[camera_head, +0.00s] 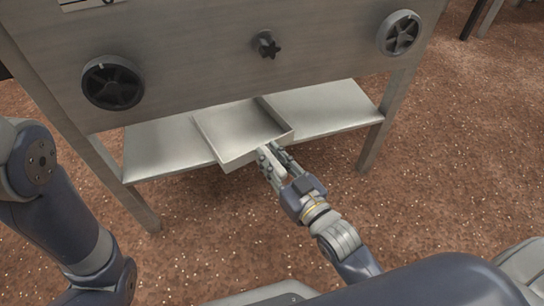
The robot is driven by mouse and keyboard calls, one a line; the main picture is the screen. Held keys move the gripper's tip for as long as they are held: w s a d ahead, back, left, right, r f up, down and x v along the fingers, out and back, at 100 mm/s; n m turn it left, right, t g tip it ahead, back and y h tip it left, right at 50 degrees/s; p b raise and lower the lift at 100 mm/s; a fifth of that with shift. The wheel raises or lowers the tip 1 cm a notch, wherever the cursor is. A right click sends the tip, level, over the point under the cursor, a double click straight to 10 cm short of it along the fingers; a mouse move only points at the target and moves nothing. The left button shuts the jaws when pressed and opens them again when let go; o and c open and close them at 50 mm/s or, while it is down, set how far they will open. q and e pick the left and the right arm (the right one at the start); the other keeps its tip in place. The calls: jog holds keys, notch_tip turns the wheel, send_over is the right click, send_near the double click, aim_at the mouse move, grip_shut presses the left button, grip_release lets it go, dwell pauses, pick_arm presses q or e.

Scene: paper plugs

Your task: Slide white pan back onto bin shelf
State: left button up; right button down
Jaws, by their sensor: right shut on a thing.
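The white pan (240,130) is a shallow open tray, tilted a little in the picture. Its back part lies over the metal bin shelf (165,150) and its front corner sticks out past the shelf's front edge. My right gripper (270,158) is shut on the pan's front wall near its right corner. The pan looks empty. The far end of the pan is hidden under the machine's metal body. My left arm comes in at the left, but its gripper is out of view.
The metal cabinet (200,60) stands above the shelf, with two black handwheels (113,82) and a small star knob (266,44) on its front. Shelf legs (375,135) stand on both sides. Bare shelf lies left and right of the pan. The brown speckled floor (440,180) is open at right.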

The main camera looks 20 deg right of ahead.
jog(key=c, duration=1.3)
grip_release()
jog(key=v, duration=1.2)
jog(key=shift+r, duration=0.1)
